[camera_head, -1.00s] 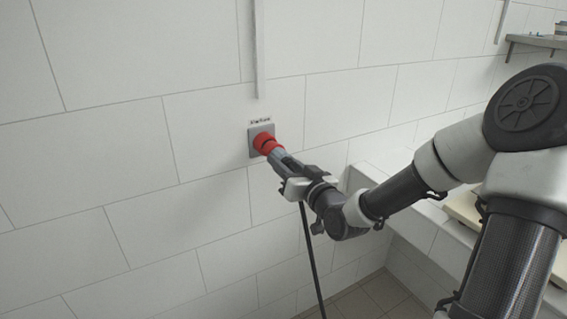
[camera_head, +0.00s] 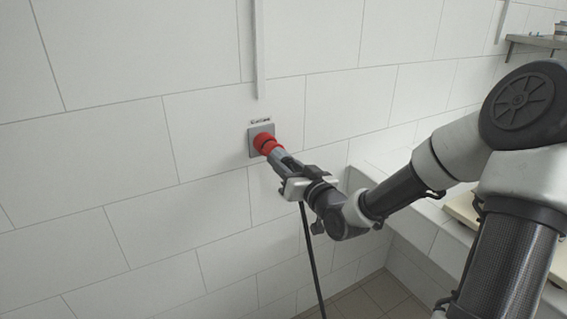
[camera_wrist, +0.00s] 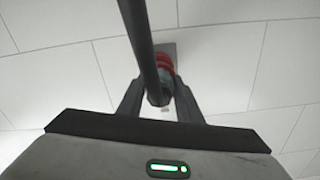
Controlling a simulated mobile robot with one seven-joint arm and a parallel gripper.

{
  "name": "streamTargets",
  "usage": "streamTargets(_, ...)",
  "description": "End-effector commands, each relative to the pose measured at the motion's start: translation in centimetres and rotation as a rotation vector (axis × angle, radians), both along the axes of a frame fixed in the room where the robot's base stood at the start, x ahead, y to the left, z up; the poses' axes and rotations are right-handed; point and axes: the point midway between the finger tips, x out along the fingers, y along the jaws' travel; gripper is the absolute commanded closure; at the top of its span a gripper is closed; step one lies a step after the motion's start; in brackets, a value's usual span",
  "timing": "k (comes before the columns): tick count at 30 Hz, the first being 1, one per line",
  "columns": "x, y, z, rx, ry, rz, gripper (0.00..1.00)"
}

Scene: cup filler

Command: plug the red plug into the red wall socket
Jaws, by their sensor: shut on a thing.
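The red plug (camera_head: 273,147) is at the red wall socket (camera_head: 263,139), in line with it. The socket sits on a grey square plate on the white tiled wall. Plug and socket look touching or nearly so; I cannot tell how deep the plug sits. My gripper (camera_head: 283,164) is shut on the plug's grey body. A black cable hangs from the plug's rear. In the wrist view the red of plug and socket (camera_wrist: 166,65) shows past the fingers (camera_wrist: 160,100), partly hidden by the cable (camera_wrist: 143,45).
A pale vertical conduit (camera_head: 259,50) runs down the wall above the socket, with a small label (camera_head: 260,121) below its end. A tiled ledge (camera_head: 410,210) lies to the right, and a shelf (camera_head: 535,41) at the upper right. The wall left of the socket is clear.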

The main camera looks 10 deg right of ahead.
Motion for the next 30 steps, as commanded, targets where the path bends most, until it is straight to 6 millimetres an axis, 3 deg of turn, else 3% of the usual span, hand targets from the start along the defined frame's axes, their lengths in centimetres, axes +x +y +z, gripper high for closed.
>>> streamTargets(27,1.0,0.3,0.0,0.000,-0.002,0.000,1.00)
streamTargets(28,1.0,0.3,0.1,0.000,-0.002,-0.001,0.63)
streamTargets(30,1.0,0.3,0.1,-0.001,-0.001,0.000,0.51)
